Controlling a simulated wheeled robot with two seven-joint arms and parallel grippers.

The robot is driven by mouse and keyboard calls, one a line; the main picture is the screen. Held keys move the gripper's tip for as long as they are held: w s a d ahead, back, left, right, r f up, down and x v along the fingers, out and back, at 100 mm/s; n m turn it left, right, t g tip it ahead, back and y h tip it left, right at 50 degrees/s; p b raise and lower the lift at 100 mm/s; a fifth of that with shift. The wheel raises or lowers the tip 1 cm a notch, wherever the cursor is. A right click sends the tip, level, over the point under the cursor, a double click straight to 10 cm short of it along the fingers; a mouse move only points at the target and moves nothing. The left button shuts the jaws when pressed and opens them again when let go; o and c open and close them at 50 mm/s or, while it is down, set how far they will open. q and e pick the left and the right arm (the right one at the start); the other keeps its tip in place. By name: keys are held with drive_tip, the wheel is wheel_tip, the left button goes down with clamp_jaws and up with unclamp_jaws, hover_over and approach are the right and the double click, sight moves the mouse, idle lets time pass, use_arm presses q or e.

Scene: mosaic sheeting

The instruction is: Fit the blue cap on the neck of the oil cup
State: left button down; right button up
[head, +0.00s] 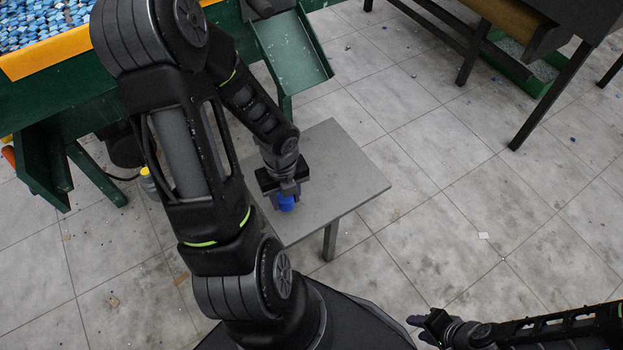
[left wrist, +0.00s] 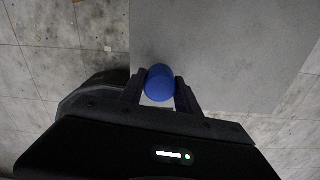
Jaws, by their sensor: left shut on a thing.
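The blue cap (head: 286,203) is between the fingers of my left gripper (head: 282,198), over the grey table near its front left edge. In the left wrist view, the rounded blue cap (left wrist: 159,84) sits between the fingertips of my left gripper (left wrist: 160,88), which is shut on it. A small pale patch shows just below the cap between the fingers; I cannot tell what it is.
The bare grey table top (head: 335,175) is clear to the right of my left gripper. A green machine with an orange-edged bin (head: 60,55) of blue pieces stands at the upper left. A green chute (head: 292,48) stands behind the table. Tiled floor (head: 440,185) lies open to the right.

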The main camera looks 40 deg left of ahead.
use_arm(q)
drive_tip(key=shift+s+a, duration=0.3)
drive_tip(key=shift+s, duration=0.65)
drive_tip(key=shift+s+a, duration=0.25)
drive_tip(key=shift+s, duration=0.65)
